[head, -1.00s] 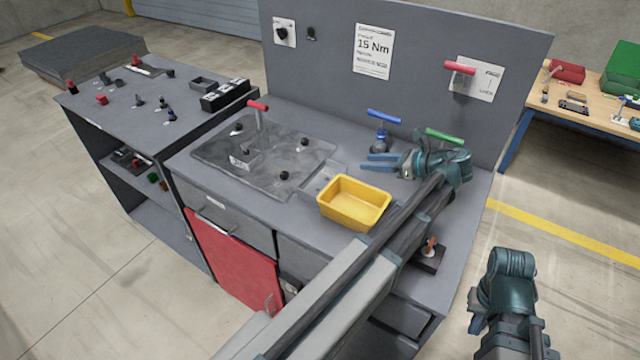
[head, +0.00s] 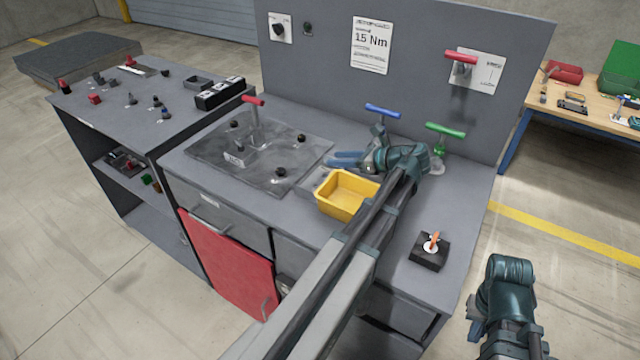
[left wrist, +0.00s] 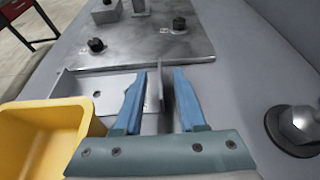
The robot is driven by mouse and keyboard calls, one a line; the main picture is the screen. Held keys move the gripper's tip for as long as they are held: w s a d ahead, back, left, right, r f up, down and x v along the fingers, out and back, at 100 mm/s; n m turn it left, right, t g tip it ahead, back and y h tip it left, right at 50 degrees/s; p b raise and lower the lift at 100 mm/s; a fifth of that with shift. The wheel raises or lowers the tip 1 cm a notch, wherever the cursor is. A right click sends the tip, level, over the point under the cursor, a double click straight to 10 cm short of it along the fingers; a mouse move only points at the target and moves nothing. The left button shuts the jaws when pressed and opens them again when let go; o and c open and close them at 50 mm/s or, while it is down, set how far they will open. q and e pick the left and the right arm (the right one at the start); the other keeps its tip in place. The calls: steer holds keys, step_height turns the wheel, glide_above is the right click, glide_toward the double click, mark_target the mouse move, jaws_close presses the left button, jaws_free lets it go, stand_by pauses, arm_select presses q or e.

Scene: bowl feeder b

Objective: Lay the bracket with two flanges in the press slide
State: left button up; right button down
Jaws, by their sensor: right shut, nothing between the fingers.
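The grey metal bracket (left wrist: 100,85) lies on the bench behind the yellow bin, with a hole in its flat part and an upright flange (left wrist: 155,88) at its right in the left wrist view. In the head view it (head: 318,181) is partly hidden by the bin and my gripper. My left gripper (head: 335,159) is open, its blue fingers (left wrist: 162,78) on either side of that flange, the left finger very close to it. My right gripper (head: 474,331) is shut and empty, low at the right, off the bench. I cannot tell which part is the press slide.
A metal plate (head: 215,150) with black knobs and a red T-handle (head: 253,101) is left of the bracket. The yellow bin (head: 345,205) stands in front. Blue (head: 382,111) and green (head: 445,129) T-handles stand behind. A black box with an orange lever (head: 430,252) is at right.

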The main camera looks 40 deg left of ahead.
arm_select(q)
steer(key=shift+x, duration=1.15)
jaws_close()
stand_by(0.5)
